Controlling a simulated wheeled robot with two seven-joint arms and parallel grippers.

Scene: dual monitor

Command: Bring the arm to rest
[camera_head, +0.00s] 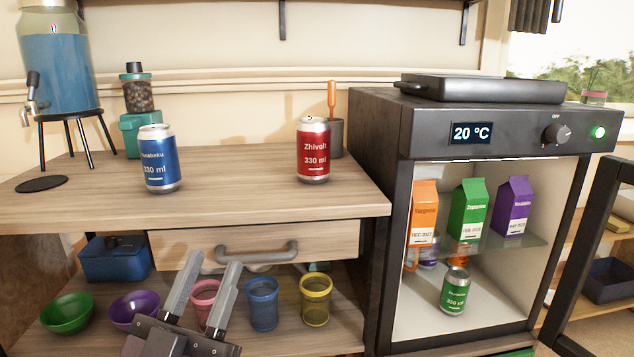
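My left gripper (214,262) rises from the bottom edge, left of the middle. Its two grey fingers point up and stand apart with nothing between them, so it is open and empty. The fingers overlap the view of the lower shelf and partly cover a pink cup (204,296). My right gripper is not in view.
A wooden counter (235,200) holds a blue can (159,158) and a red can (313,150). A drawer (190,246) sits below. At right, a lit cooler (510,155) stands open with cartons and a green can (454,292); its door (592,240) swings out to the right.

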